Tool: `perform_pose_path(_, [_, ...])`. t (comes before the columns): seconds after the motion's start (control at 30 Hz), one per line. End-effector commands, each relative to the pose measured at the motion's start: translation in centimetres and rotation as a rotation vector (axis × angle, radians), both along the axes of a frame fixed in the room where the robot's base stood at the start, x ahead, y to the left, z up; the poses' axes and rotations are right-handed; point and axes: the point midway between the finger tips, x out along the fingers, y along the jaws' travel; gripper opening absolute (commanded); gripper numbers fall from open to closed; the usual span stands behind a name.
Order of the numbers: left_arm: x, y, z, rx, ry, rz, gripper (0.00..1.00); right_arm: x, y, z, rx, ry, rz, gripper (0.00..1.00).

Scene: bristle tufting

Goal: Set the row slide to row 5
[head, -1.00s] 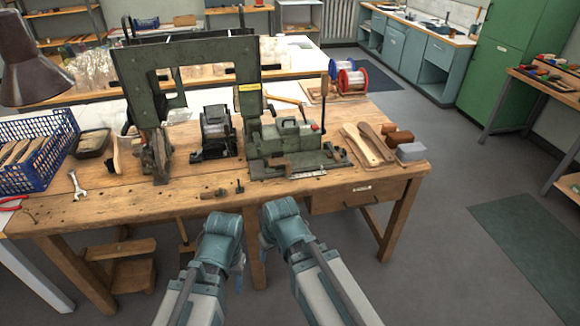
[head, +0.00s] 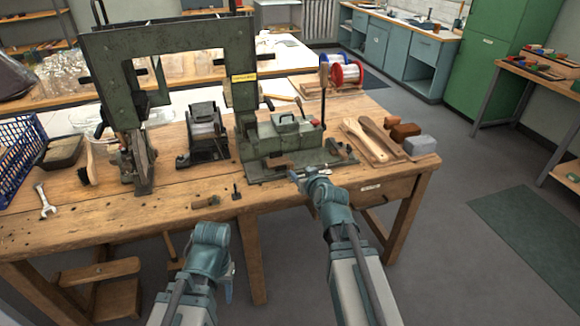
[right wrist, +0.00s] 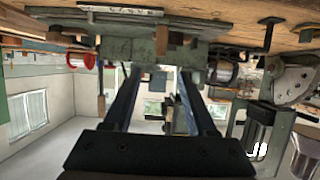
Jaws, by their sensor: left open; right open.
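The green cast machine base (head: 292,140) stands on the bench and carries the slide parts. A pale scale strip (head: 312,170) runs along its front edge; the row numbers are too small to read. A small brown block (head: 278,162) sits on the base behind the strip. My right gripper (head: 299,177) is close to the front of the base, beside the strip, with its jaws apart. The right wrist view shows both fingers (right wrist: 160,80) spread and empty, with the strip (right wrist: 120,10) above them in the picture. My left gripper (head: 228,287) hangs low before the bench, partly hidden by its wrist.
A tall green frame (head: 165,42) rises at the back left of the base. A black device (head: 203,132) stands left of the base. Wooden brush backs (head: 372,140) lie to its right.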

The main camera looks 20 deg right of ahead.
Motion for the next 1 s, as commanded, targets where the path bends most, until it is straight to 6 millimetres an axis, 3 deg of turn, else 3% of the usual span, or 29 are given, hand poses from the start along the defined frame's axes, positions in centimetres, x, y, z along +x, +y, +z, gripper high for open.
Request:
perform_pose_path(0.3, [0.0, 0.0, -2.9, 0.000, 0.000, 0.000, 0.50, 6.4, 0.2, -2.9, 0.002, 0.001, 0.001, 0.57])
perform_pose_path(0.5, [0.0, 0.0, -4.0, 0.000, 0.000, 0.000, 0.50, 9.2, 0.3, -4.0, 0.001, 0.001, 0.001, 0.57])
perform_pose_path(0.7, [0.0, 0.0, -4.5, 0.000, 0.000, 0.000, 0.50, 10.7, 0.4, -4.5, 0.001, 0.001, 0.002, 0.57])
perform_pose_path(1.0, [0.0, 0.0, -4.6, 0.000, 0.000, 0.000, 0.50, 10.9, 0.5, -4.6, 0.000, 0.001, 0.001, 0.57])
